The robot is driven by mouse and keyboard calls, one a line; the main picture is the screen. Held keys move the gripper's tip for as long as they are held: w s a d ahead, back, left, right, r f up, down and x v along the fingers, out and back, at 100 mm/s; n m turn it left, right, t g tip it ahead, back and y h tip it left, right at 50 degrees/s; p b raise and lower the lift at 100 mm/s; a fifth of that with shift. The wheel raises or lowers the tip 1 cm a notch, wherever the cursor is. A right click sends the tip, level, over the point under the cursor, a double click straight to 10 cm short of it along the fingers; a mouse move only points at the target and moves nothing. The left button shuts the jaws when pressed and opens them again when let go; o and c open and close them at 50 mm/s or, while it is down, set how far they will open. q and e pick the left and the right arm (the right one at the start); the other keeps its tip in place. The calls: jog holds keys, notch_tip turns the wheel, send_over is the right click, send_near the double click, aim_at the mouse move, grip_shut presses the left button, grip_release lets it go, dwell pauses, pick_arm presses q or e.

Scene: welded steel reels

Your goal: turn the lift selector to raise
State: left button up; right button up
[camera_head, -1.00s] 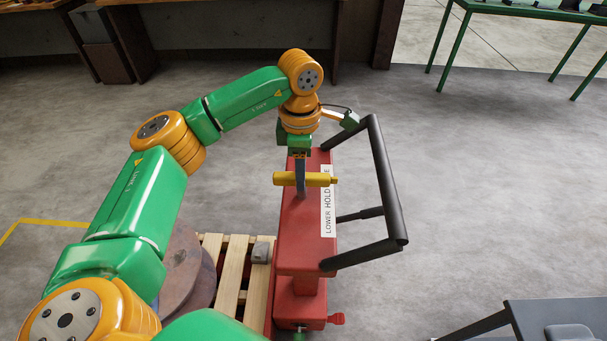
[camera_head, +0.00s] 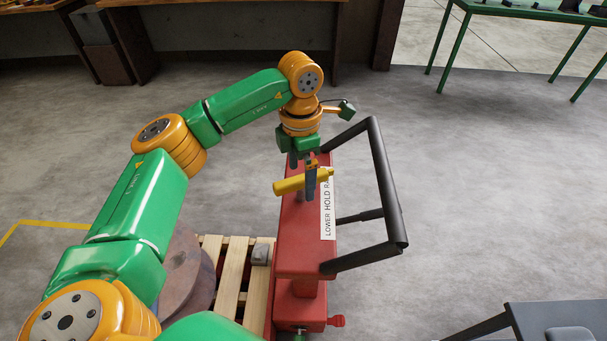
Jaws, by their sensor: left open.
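The lift selector is a yellow bar handle (camera_head: 288,187) on top of a red housing (camera_head: 305,255). A white label (camera_head: 328,205) beside it reads LOWER, HOLD and the start of RAISE, whose far end is hard to make out. The handle lies slanted, its right end farther away than its left end and near the start of RAISE. My left gripper (camera_head: 310,182) points down at the handle from above, with dark fingers at its right half. It is open; whether both fingers touch the handle I cannot tell. My right gripper is out of view.
A black tubular handle frame (camera_head: 385,185) rises on the red housing's right side. A wooden pallet (camera_head: 233,270) and a round steel reel (camera_head: 185,270) stand to the left. A dark grey table (camera_head: 555,315) is at lower right.

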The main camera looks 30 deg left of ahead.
aim_at(301, 177)
pick_arm(q)
notch_tip(301, 177, up, 7)
jog(key=p, duration=0.6)
jog(key=shift+r, duration=0.15)
